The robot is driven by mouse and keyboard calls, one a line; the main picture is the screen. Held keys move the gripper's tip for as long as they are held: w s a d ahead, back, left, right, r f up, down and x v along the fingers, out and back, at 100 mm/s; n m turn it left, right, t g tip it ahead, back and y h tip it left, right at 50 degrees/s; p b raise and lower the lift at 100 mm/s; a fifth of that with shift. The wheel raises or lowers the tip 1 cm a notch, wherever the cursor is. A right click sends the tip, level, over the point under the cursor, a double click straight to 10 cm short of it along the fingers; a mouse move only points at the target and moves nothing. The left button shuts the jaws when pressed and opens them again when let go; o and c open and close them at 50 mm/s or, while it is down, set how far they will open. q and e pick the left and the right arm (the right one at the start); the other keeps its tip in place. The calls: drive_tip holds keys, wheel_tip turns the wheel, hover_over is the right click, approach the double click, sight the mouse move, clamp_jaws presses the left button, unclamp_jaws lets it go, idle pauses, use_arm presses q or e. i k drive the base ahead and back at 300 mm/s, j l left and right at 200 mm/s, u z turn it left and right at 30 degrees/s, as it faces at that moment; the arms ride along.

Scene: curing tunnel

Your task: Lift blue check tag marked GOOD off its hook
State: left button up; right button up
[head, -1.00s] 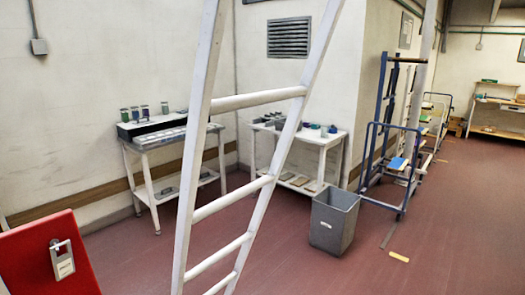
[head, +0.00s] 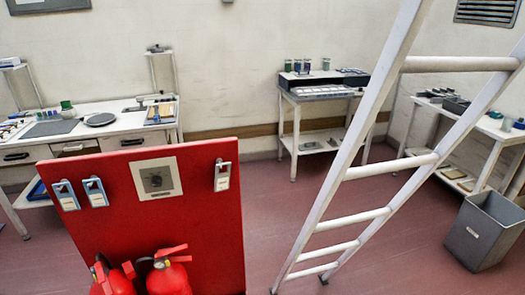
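A red board (head: 110,173) stands in the left foreground of the head view. Two tags with blue upper parts and pale lower labels hang side by side at its upper left, the outer tag (head: 66,196) and the inner tag (head: 95,192). A grey tag (head: 222,176) hangs at the board's right edge. The lettering on the tags is too small to read, so I cannot tell which is marked GOOD. The hooks are hard to make out. Neither of my grippers is in view.
Red extinguishers (head: 168,272) stand against the board's lower front. A white ladder (head: 372,130) leans to the right of the board. A workbench (head: 110,130) stands behind the board. A grey bin (head: 484,232) is at the right. Red floor (head: 270,220) shows between board and ladder.

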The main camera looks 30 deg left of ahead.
sight(68, 202)
drive_tip(key=i+j+z, duration=0.1)
drive_tip(key=j+z, duration=0.75)
drive_tip(key=j, duration=0.2)
drive_tip(key=z, duration=6.1)
drive_tip(key=i+l+z, duration=0.1)
drive_tip(key=z, duration=2.4)
drive_tip(key=i+j+z, duration=0.4)
